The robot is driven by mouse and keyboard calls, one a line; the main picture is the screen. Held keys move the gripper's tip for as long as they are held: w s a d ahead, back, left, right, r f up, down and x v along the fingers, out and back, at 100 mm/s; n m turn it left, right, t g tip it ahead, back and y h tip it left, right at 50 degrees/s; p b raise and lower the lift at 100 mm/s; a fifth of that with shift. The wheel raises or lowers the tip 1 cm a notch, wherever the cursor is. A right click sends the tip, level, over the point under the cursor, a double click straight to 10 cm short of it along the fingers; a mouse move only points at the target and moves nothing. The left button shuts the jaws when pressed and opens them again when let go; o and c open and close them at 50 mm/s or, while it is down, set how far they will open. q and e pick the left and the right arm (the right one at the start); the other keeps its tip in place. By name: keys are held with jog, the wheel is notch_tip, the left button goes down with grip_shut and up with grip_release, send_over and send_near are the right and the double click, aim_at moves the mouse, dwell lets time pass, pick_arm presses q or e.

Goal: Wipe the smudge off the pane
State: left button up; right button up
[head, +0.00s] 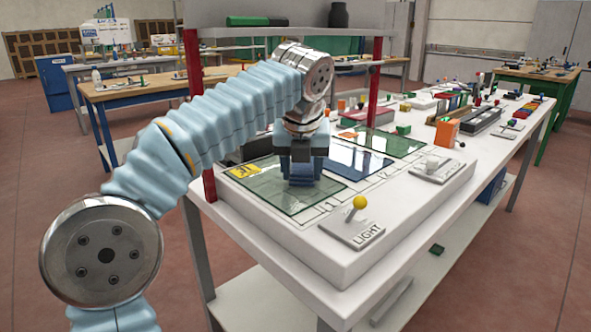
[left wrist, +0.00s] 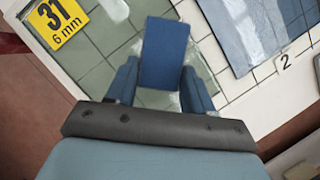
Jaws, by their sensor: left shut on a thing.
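My left gripper (head: 303,168) is over the nearest glass pane (head: 268,192) on the white bench, pointing down. In the left wrist view its two blue fingers are shut on a flat blue block (left wrist: 165,50), which looks like a wiping pad. I cannot tell for sure whether the block touches the glass. The pane (left wrist: 97,70) is clear greenish glass with a yellow label (left wrist: 55,20) reading "6 mm" at its corner. I cannot make out a smudge; the gripper and block cover part of the pane. My right gripper is not in view.
A bluish pane (head: 357,163) and a green pane (head: 400,145) lie to the right. A LIGHT plate with a yellow-knobbed lever (head: 359,203) is near the front edge. A red post (head: 197,130) stands left of the pane, under a grey shelf (head: 265,32).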

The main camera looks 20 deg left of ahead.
aim_at(269, 194)
pick_arm(q)
jog(key=shift+s+a+f+b, duration=0.1)
jog(key=shift+s+a+b, duration=0.15)
jog(key=shift+s, duration=0.35)
jog(key=shift+s+a+f+b, duration=0.1)
jog(key=shift+s+a+b, duration=0.1)
jog(key=shift+s, duration=0.4)
jog(key=shift+s+a+b, duration=0.2)
jog(key=shift+s+a, duration=0.05)
jog(key=shift+s, duration=0.35)
jog(key=shift+s+a+b, duration=0.1)
jog(key=shift+s+a, duration=0.2)
jog(key=shift+s, duration=0.4)
jog(key=shift+s+a+b, duration=0.15)
jog(key=shift+s+a, duration=0.15)
jog(key=shift+s, duration=0.35)
jog(key=shift+s+a+b, duration=0.1)
jog(key=shift+s+a, duration=0.2)
jog(key=shift+s, duration=0.4)
jog(key=shift+r, duration=0.1)
notch_tip(269, 194, up, 4)
jog(key=shift+f+p, duration=0.25)
jog(key=shift+p, duration=0.95)
jog(key=shift+r, duration=1.3)
jog(key=shift+r, duration=0.1)
